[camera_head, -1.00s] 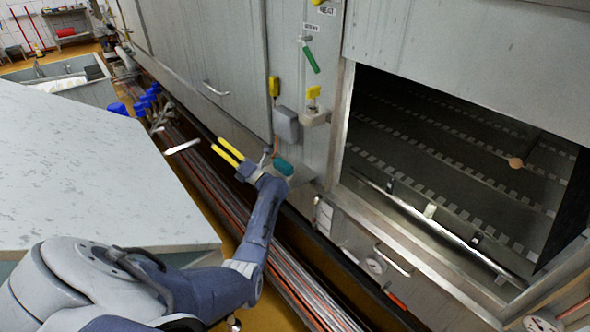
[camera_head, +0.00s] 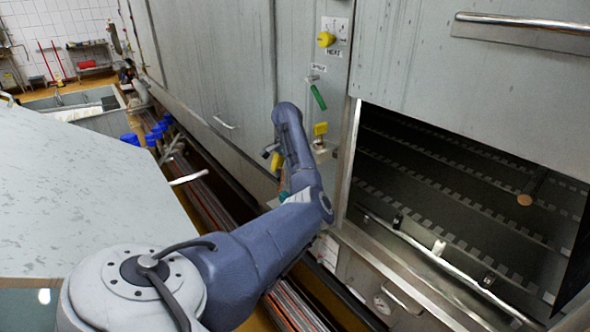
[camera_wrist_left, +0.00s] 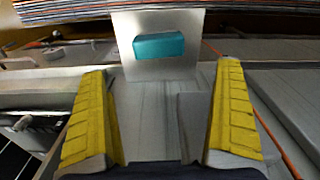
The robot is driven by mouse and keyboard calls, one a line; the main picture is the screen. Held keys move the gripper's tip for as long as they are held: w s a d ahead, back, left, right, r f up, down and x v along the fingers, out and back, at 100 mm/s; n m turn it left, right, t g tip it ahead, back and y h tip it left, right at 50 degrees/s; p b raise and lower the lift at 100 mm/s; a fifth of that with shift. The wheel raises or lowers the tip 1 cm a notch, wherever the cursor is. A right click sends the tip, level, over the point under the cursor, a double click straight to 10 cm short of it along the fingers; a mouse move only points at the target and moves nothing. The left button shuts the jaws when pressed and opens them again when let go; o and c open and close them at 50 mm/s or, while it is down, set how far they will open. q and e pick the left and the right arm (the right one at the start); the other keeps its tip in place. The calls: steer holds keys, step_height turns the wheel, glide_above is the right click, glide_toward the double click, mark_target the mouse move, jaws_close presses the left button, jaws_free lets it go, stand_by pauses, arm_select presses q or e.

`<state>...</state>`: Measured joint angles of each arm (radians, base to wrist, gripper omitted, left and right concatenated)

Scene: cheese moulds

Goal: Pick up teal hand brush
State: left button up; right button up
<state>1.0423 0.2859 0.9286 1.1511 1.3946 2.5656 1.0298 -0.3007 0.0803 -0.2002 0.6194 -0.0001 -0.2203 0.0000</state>
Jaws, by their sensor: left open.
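The teal hand brush (camera_wrist_left: 158,46) shows as a teal block on a small metal shelf (camera_wrist_left: 130,70) in the left wrist view. In the head view only a sliver of the brush (camera_head: 283,196) shows beside my forearm. My left gripper (camera_wrist_left: 160,78) is open and empty, its two yellow fingers wide apart, with the brush beyond the fingertips and between their lines. In the head view my left gripper (camera_head: 277,161) is mostly hidden by my own wrist, with a bit of yellow finger showing. My right gripper is not in view.
A grey cabinet wall with a green-handled valve (camera_head: 318,97) and a yellow knob (camera_head: 326,40) stands behind the arm. An open dark chamber (camera_head: 450,190) lies to the right. A pale worktop (camera_head: 80,190) fills the left. Pipes (camera_head: 215,215) run along the floor between.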

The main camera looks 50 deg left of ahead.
arm_select(q)
steer(key=shift+d+f, duration=0.15)
steer(key=shift+f, duration=5.5)
steer(key=c, duration=1.2)
steer(key=shift+o, duration=0.2)
steer(key=shift+s+r, duration=0.1)
steer(key=shift+s+r, duration=0.15)
steer(key=shift+r, duration=0.2)
steer(key=r, duration=0.4)
steer(key=s+r, duration=0.1)
steer(key=r, duration=0.1)
steer(key=shift+r, duration=0.1)
steer(key=s+a, duration=0.1)
steer(key=s, duration=1.7)
steer(key=shift+s+a, duration=0.15)
steer(key=shift+s, duration=0.15)
